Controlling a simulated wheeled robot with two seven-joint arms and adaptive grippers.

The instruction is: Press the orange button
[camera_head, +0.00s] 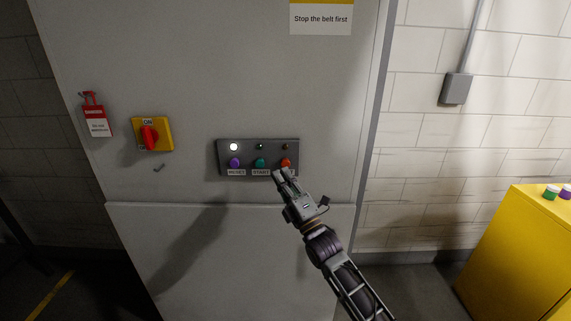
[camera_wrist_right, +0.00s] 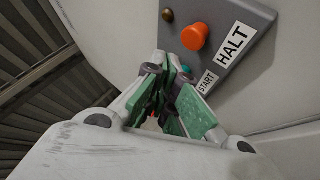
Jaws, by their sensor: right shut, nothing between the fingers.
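The orange button (camera_head: 286,162) is the rightmost of three buttons on a dark panel (camera_head: 224,151) on the grey cabinet. In the right wrist view the orange button (camera_wrist_right: 195,37) stands out from the panel beside a HALT label (camera_wrist_right: 234,46). My right gripper (camera_head: 281,172) is shut and empty, just below the orange button in the head view. In the right wrist view its fingertips (camera_wrist_right: 172,75) are below the button and appear apart from it. They partly hide the green button beside the START label (camera_wrist_right: 207,82). My left gripper is not in view.
A purple RESET button (camera_head: 235,163) and a green START button (camera_head: 260,163) share the panel, with a lit white lamp (camera_head: 234,147) above. A red switch on a yellow plate (camera_head: 163,134) and a red tag (camera_head: 95,115) are at left. A yellow cabinet (camera_head: 520,260) stands at right.

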